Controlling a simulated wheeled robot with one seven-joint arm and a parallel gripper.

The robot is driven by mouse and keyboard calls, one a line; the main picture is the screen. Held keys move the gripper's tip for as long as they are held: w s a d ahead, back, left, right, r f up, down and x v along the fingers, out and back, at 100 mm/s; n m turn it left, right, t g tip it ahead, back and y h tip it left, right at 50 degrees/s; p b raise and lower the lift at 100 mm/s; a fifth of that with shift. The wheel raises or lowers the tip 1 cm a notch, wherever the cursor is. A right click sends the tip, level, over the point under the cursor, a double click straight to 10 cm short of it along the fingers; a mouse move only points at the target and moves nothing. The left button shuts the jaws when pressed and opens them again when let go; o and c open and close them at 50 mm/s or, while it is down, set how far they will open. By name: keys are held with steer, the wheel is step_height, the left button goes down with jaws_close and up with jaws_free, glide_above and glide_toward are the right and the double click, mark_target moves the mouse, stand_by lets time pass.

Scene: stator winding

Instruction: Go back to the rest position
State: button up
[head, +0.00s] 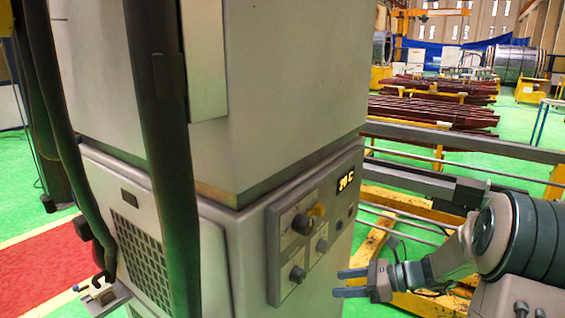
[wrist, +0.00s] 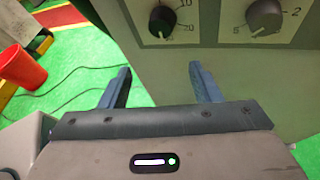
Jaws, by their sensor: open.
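My gripper (head: 352,282) is at the lower right of the head view, to the right of a grey machine cabinet's control panel and pointing left. Its two fingers are apart with nothing between them. In the wrist view my gripper (wrist: 160,84) shows both dark fingers spread, with green floor and the cabinet front beyond them.
The tall grey cabinet (head: 270,90) fills the middle of the head view, with thick black hoses at its left. Yellow frames and rails (head: 400,200) stand behind my arm. A red bucket (wrist: 22,68) stands on the green floor at the wrist view's left, near loose cables.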

steer(key=s+a+r+n+g+h, duration=0.2)
steer(key=s+a+n+g+h, duration=0.3)
steer(key=s+n, duration=0.65)
steer(key=s+d+r+n+t+h, duration=0.1)
steer(key=s+n+t+h, duration=0.1)
steer(key=s+n+h, duration=0.2)
steer(key=s+d+r+n+t+h, duration=0.2)
steer(key=s+n+h, duration=0.2)
steer(key=s+n, duration=0.2)
steer(key=shift+s+d+n, duration=0.25)
steer(key=shift+s+n, duration=0.15)
steer(key=shift+n, duration=0.55)
steer(key=c, duration=0.4)
steer(key=shift+a, duration=0.1)
steer(key=shift+c, duration=0.3)
